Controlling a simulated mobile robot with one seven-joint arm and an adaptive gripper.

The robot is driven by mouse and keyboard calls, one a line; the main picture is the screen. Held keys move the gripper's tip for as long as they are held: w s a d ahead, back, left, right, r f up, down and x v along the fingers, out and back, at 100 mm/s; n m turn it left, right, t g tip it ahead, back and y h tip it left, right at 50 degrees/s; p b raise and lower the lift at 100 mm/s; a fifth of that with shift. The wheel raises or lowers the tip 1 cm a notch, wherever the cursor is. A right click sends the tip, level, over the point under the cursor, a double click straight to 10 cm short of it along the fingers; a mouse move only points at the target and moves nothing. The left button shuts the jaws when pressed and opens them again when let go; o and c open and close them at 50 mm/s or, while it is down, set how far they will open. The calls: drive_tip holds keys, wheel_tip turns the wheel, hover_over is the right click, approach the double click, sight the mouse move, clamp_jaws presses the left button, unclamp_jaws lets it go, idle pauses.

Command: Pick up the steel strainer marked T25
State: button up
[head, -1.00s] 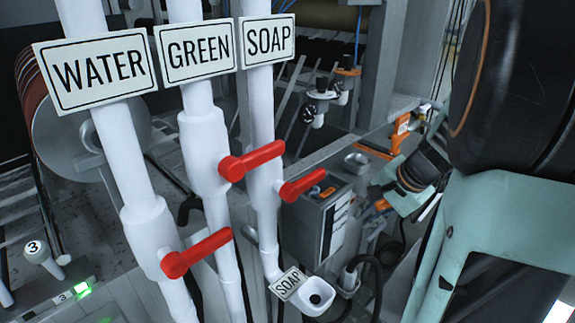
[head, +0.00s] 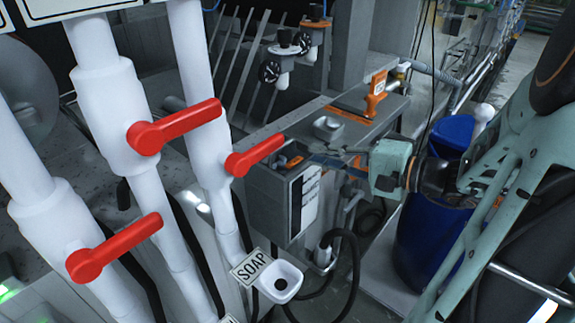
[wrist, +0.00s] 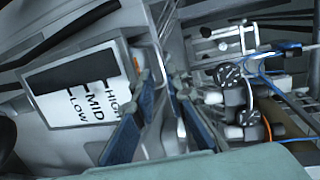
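No T25 marking is readable in either view, so I cannot identify the strainer for certain. A small square steel cup (head: 327,127) sits on top of the grey bench box, just beyond my gripper in the head view. My gripper (head: 325,156) is over the near end of that box, pointing left. In the wrist view my gripper (wrist: 160,82) shows its two blue-padded fingers apart with nothing between them. The cup cannot be made out in the wrist view.
White pipes with red levers (head: 175,127) stand at the left. A white funnel (head: 276,283) marked SOAP is below. The box bears a LOW, MID, HIGH panel (wrist: 88,97). An orange tagged holder (head: 376,93) and valves (head: 283,62) stand beyond. A blue drum (head: 425,235) is right.

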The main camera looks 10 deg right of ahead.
drive_tip(key=x, duration=0.4)
drive_tip(key=shift+w+a+f, duration=0.1)
drive_tip(key=shift+a, duration=0.1)
drive_tip(key=x, duration=0.5)
drive_tip(key=shift+w+d+f, duration=0.1)
drive_tip(key=shift+w+d, duration=0.15)
clamp_jaws()
